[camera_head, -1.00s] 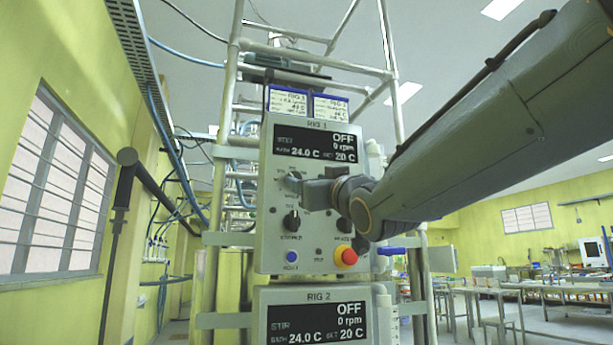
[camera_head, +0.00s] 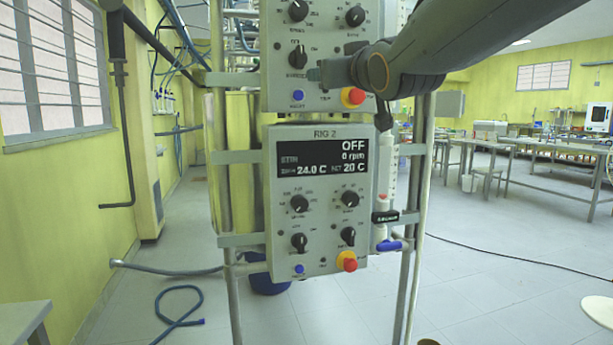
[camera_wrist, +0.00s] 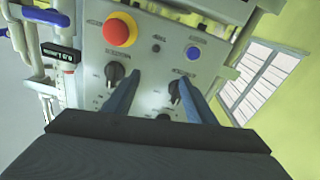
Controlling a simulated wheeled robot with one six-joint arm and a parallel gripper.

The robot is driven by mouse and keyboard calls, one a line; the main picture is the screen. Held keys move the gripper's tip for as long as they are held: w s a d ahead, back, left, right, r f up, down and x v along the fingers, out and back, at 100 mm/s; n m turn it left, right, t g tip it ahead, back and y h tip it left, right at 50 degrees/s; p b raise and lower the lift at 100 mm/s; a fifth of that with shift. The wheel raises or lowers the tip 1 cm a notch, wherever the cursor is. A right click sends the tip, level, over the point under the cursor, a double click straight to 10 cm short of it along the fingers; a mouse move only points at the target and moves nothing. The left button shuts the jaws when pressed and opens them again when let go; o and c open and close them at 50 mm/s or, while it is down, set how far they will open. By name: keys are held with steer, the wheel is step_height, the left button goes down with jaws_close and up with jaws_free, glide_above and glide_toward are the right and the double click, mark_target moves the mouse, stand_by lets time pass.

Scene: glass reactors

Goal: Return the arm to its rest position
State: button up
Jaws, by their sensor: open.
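My gripper (camera_head: 318,74) is in front of the lower part of the RIG 1 panel (camera_head: 275,85), beside its lower left knob in the head view. In the wrist view my gripper (camera_wrist: 158,88) has its two blue-grey fingers apart, with nothing between them. The panel there shows upside down, with a red button (camera_wrist: 119,29), a blue button (camera_wrist: 193,53) and black knobs beyond the fingers. I cannot tell whether a fingertip touches a knob. My arm (camera_head: 470,40) reaches in from the upper right.
The RIG 2 panel (camera_head: 322,255) hangs below, its display reading OFF, 0 rpm. Metal frame poles stand beside the panels. A blue hose (camera_head: 178,312) lies on the floor at left. Tables (camera_head: 540,165) stand at the right, with open floor before them.

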steer(key=s+d+f+m+g+h+p, duration=0.1)
steer(key=s+d+f+g+h+p, duration=0.15)
steer(key=f, duration=0.65)
steer(key=s+d+f+m+g+h+p, duration=0.1)
steer(key=d+f+g, duration=0.25)
steer(key=f, duration=0.55)
steer(key=s+d+f+m+g+h+p, duration=0.1)
steer(key=s+d+f+g, duration=0.15)
steer(key=f, duration=0.65)
steer(key=s+d+f+g+p, duration=0.1)
steer(key=s+f+g, duration=0.2)
steer(key=s+f, duration=0.2)
steer(key=s+d+f+m+g+p, duration=0.1)
steer(key=s+f, duration=0.4)
steer(key=s, duration=0.6)
steer(key=s+d+f+m+g+h+p, duration=0.1)
steer(key=s+d+f+g+p, duration=0.1)
steer(key=s+f+g, duration=0.3)
steer(key=s+d, duration=0.1)
steer(key=s, duration=0.2)
steer(key=shift+d+f+g, duration=0.25)
steer(key=shift+f+g, duration=0.05)
steer(key=shift+g, duration=0.05)
